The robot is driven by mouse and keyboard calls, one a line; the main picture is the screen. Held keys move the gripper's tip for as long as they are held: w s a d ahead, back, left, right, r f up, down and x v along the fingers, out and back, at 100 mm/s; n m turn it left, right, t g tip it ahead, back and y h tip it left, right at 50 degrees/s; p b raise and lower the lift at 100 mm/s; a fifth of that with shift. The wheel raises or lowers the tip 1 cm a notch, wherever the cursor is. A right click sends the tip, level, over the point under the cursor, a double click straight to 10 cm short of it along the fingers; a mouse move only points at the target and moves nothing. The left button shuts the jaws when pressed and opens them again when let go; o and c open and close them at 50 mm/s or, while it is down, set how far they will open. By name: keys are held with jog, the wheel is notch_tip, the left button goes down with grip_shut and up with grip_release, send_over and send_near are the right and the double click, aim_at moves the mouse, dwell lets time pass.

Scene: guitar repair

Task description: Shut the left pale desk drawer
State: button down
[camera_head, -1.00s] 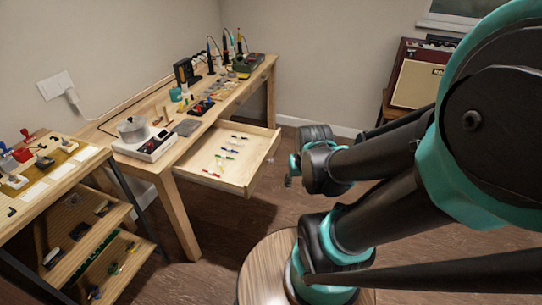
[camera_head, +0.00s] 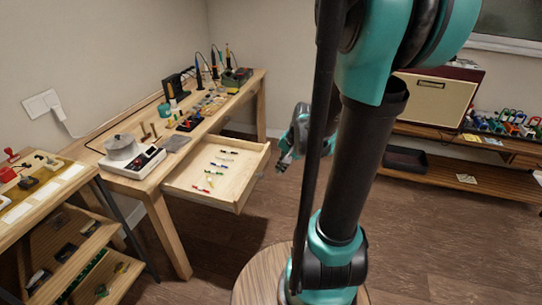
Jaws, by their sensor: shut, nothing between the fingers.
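The left pale desk drawer (camera_head: 198,196) is pulled well out from under the wooden desk (camera_head: 152,181). Several small coloured items lie inside it. My gripper (camera_head: 283,167) is just right of the drawer's far front corner, apart from it as far as I can tell. Its fingers look small and dark, close together, with nothing held. Part of my wrist is hidden behind my arm's upright link.
The desk top holds a white device (camera_head: 132,159), tools and several upright irons. A wooden shelf unit (camera_head: 96,236) stands at the left. A round wooden stool top (camera_head: 262,276) is below my arm. An amplifier (camera_head: 437,100) is on a shelf at the right. Floor right of the drawer is clear.

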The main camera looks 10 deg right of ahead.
jog(key=w+d+f+m+y, duration=0.1)
jog(key=w+d+m+y, duration=0.1)
jog(key=w+d+m, duration=0.3)
jog(key=w+f+m+y, duration=0.1)
jog(key=w+m, duration=0.3)
jog(key=w, duration=0.4)
jog(key=m+t+y, duration=0.1)
jog(key=m+y, duration=0.1)
jog(key=m, duration=0.4)
send_near(266, 157)
notch_tip(266, 157, down, 4)
jog(key=a, duration=0.3)
jog(key=shift+w+a, duration=0.35)
jog(key=shift+w, duration=0.35)
jog(key=shift+a, duration=0.1)
jog(key=w+a, duration=0.5)
jog(key=a, duration=0.4)
jog(key=w+a, duration=0.5)
jog(key=a, duration=0.4)
jog(key=w+a, duration=0.6)
jog(key=a, duration=0.4)
jog(key=shift+w, duration=0.1)
jog(key=shift+d, duration=0.15)
